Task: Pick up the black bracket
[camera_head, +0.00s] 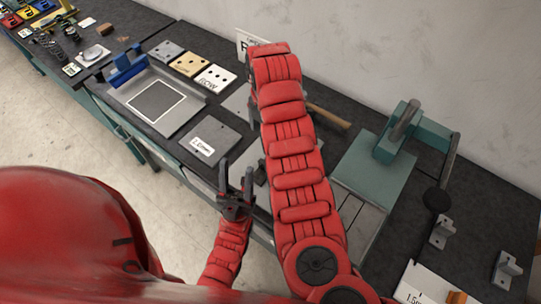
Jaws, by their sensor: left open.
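My left gripper (236,168) is open and empty, its two dark fingers pointing up the picture at the front edge of the dark workbench (225,112). My right arm reaches up across the middle of the bench and bends over at the top. Only a dark bit at its end (252,90) shows, so its jaws cannot be made out. A small dark piece (260,174) shows right of the left gripper, partly hidden by my right arm. I cannot tell whether it is the black bracket, and no other clear black bracket shows.
A grey tray (190,117) with a blue block, a labelled grey plate (211,140) and several small plates lie left of my right arm. A green press (385,165) stands right, with grey brackets (442,232) beyond. A wooden handle (328,117) lies behind the arm.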

